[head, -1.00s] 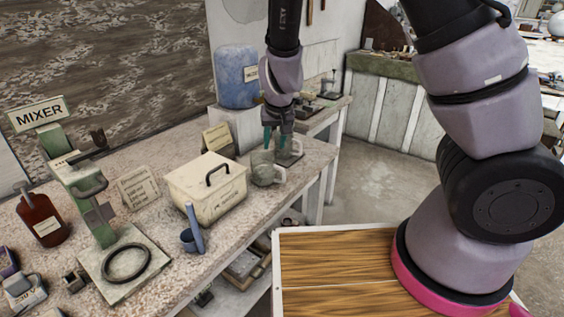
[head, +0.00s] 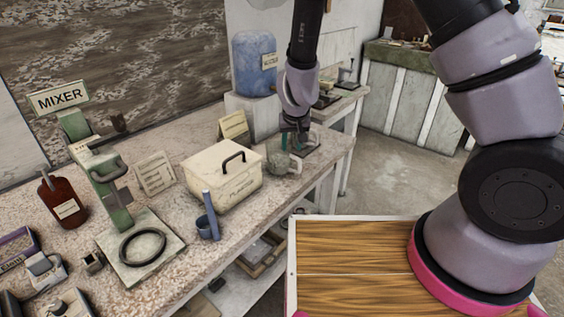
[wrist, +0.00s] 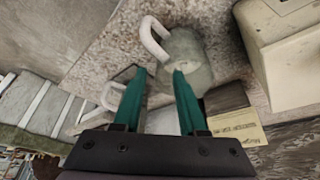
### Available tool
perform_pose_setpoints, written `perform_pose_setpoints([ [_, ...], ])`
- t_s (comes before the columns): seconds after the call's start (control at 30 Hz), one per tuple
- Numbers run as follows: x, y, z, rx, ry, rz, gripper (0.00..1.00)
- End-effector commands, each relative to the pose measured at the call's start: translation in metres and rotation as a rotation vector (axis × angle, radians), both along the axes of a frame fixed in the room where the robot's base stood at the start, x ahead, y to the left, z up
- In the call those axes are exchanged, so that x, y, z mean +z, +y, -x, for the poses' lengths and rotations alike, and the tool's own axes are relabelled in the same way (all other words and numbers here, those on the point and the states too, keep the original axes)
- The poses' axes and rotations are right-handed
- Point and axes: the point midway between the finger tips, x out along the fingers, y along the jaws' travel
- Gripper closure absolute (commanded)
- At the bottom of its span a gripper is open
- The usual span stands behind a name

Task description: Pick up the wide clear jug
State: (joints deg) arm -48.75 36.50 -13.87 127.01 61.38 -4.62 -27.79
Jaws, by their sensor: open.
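The wide clear jug (head: 281,163) stands on the counter, to the right of the cream box in the head view. In the wrist view the jug (wrist: 196,62) is at the upper middle, with its white handle (wrist: 153,40) towards the left. My gripper (head: 296,140) is just above and behind the jug in the head view. In the wrist view its green fingers (wrist: 160,73) are spread apart with nothing held between them. The right fingertip overlaps the jug's rim there; whether it touches I cannot tell. My fingers hide part of the jug.
A second white handle (wrist: 113,96) shows left of my fingers in the wrist view. The cream box (head: 222,180) stands close beside the jug. A blue container (head: 254,65) and a small sign (head: 233,127) stand behind. The counter's front edge is near the jug.

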Motion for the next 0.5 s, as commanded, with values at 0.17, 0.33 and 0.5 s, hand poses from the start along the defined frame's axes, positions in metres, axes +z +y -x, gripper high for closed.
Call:
perform_pose_setpoints([
  [0.17,-0.018,-0.002,-0.011,-0.004,0.002,0.000,0.59],
  [0.33,-0.036,-0.002,-0.019,-0.003,0.002,0.000,0.59],
  [0.5,-0.041,0.000,-0.021,-0.002,0.000,-0.001,0.59],
])
